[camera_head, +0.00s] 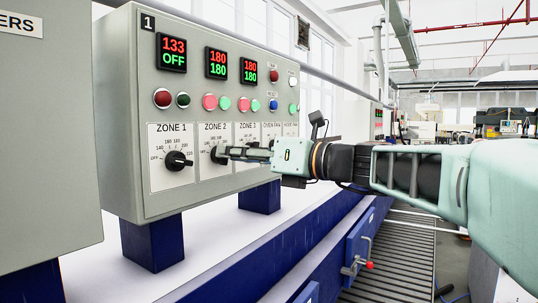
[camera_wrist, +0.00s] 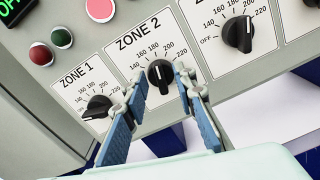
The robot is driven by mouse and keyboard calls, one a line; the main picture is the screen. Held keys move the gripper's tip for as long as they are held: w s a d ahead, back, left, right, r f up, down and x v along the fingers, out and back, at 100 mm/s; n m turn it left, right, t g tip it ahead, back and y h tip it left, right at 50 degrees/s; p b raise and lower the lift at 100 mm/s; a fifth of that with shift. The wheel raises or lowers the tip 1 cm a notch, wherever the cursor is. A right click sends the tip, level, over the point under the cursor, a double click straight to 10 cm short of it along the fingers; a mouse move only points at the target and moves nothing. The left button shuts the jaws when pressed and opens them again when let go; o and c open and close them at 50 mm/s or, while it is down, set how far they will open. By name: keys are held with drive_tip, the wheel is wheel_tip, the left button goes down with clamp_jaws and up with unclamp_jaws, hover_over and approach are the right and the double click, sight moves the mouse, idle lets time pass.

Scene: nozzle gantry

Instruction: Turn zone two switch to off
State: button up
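The zone two switch is a black rotary knob (camera_head: 218,154) on the ZONE 2 plate of the grey control panel. In the wrist view, the zone two knob (camera_wrist: 160,76) has its white mark pointing up, near 180. The zone two display (camera_head: 216,63) reads 180 over 180. My gripper (camera_head: 236,153) is in front of this knob, partly covering its plate. In the wrist view, my gripper (camera_wrist: 160,84) is open, with one finger on each side of the knob. Gaps show between fingers and knob, and I see no contact.
The zone one knob (camera_head: 178,161) is close to the left; its display (camera_head: 172,52) reads 133 and OFF. The zone three knob (camera_wrist: 238,34) is to the right. Red and green buttons (camera_head: 217,103) sit above the plates. A blue frame (camera_head: 230,262) runs below the panel.

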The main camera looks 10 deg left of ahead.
drive_tip(key=shift+w+a, duration=0.15)
drive_tip(key=shift+a, duration=0.2)
clamp_jaws()
drive_tip(key=shift+n+b, duration=0.3)
drive_tip(key=shift+b, duration=0.05)
drive_tip(key=shift+s+f+n+b, duration=0.1)
drive_tip(key=shift+s+n+b, duration=0.1)
drive_tip(key=shift+n+b, duration=3.55)
drive_tip(key=shift+s+f+n+b, duration=0.15)
drive_tip(key=shift+n+b, duration=2.35)
drive_tip(key=shift+n, duration=2.35)
